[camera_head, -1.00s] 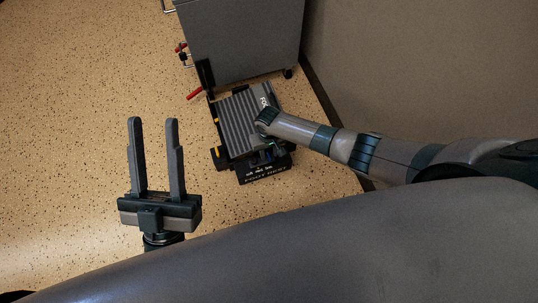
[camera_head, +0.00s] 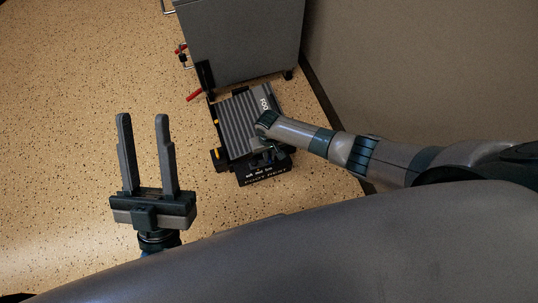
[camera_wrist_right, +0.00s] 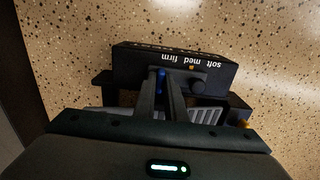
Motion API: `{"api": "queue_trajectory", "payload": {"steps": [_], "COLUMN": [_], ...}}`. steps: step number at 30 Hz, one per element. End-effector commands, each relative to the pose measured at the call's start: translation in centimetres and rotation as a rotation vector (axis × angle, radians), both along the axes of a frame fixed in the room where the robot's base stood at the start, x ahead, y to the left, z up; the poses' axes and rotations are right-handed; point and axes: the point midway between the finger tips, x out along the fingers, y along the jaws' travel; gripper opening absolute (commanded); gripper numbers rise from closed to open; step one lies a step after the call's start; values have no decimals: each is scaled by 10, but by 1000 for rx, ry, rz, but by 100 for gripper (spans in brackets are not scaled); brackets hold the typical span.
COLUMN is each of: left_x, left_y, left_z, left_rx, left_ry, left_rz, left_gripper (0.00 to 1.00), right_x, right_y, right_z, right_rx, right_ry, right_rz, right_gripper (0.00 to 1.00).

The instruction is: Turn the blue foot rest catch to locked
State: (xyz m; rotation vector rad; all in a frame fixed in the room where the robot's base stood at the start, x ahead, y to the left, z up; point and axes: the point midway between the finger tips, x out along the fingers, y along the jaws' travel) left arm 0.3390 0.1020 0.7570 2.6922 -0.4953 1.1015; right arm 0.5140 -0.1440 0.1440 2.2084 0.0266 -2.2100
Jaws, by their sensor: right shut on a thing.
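The foot rest (camera_head: 238,122) stands on the floor, with a grey ribbed top and a black front panel. In the right wrist view its panel (camera_wrist_right: 130,58) carries the words soft, med and firm, upside down. The blue foot rest catch (camera_wrist_right: 161,82) shows as a narrow blue strip between the fingers of my right gripper (camera_wrist_right: 161,76), which is shut on it. Most of the catch is hidden by the fingers, so I cannot tell its setting. My left gripper (camera_head: 143,117) is open and empty, left of the foot rest.
A wall (camera_head: 420,70) rises on the right. The speckled floor at left is clear.

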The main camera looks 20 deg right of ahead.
Motion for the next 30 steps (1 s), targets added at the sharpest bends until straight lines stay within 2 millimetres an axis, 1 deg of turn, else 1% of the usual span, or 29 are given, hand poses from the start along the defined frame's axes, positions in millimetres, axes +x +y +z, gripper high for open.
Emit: {"api": "queue_trajectory", "payload": {"steps": [5,8,10,12,15,17,21,25,30], "left_x": [1,1,-1,-7,-9,1,18,27,33], "left_y": [-3,-7,-12,-20,-26,-26,-25,-23,-19], "left_z": [-1,-7,-14,-33,-44,-53,-77,-101,-130], "left_rx": [6,16,26,48,67,91,143,183,232], "left_ry": [26,71,113,191,261,320,465,590,745], "left_rz": [-4,-11,-20,-43,-53,-51,-49,-49,-51], "left_gripper": [38,38,38,38,38,38,38,38,38], "right_x": [0,-1,-1,-2,-1,-1,-2,-2,-2], "right_y": [0,0,1,0,1,1,1,1,1], "right_z": [1,2,2,2,3,3,3,2,2], "right_rx": [0,0,0,0,1,1,1,1,1], "right_ry": [1,3,2,3,2,3,4,4,4], "right_rz": [-35,-70,-99,-136,-194,-231,-327,-419,-549], "right_gripper": [0,0,0,0,0,0,0,0,0]}}
